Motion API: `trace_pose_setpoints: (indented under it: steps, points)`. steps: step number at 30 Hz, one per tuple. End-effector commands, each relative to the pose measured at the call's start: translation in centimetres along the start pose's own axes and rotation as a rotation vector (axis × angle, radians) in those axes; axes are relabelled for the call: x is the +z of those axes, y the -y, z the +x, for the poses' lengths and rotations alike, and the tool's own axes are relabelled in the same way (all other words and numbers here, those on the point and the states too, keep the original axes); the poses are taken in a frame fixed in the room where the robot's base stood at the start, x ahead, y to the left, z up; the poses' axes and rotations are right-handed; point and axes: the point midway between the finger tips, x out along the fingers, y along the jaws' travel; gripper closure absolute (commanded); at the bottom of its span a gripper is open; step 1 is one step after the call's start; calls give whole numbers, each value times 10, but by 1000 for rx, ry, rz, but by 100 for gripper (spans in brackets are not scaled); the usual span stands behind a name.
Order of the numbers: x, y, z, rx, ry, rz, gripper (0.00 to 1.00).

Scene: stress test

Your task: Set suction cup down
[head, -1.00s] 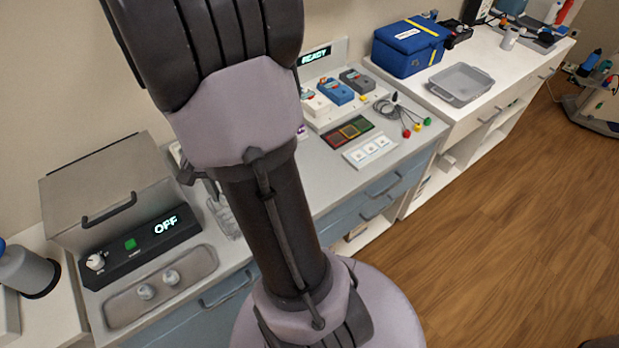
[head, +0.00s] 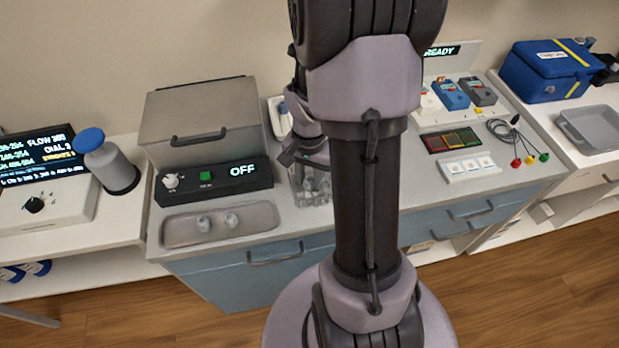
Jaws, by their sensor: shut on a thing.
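My gripper (head: 290,158) shows only in part at the left of my arm, above the grey counter (head: 300,222) between the metal box and the arm. It is shut, but the thing between its fingers is too hidden and small to make out. No suction cup can be told apart with certainty. Two small pale knobbed pieces, one left (head: 203,222) and one right (head: 232,219), lie apart in a shallow grey tray (head: 180,237) at the counter's front left.
Clear glassware (head: 312,186) stands just below my gripper. A lidded metal box (head: 200,125) with an OFF panel (head: 225,182) is left of it. Right of my arm are coloured squares (head: 452,140), a white slide holder (head: 468,167) and leads with coloured ends (head: 516,162).

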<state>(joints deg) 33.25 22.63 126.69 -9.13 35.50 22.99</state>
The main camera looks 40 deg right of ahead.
Motion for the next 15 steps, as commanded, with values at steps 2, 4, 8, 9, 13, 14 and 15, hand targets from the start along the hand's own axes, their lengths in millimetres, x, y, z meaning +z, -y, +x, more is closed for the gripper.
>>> trace_pose_setpoints:
  steps: [2,4,8,9,13,14,15]
  points:
    - [0,0,3,0,0,0,69]
    - [0,0,2,0,0,0,55]
    - [0,0,2,0,0,0,49]
    - [0,0,2,0,0,0,49]
    - [0,0,2,0,0,0,49]
    - [0,0,1,0,0,0,49]
    - [0,0,-3,0,0,0,49]
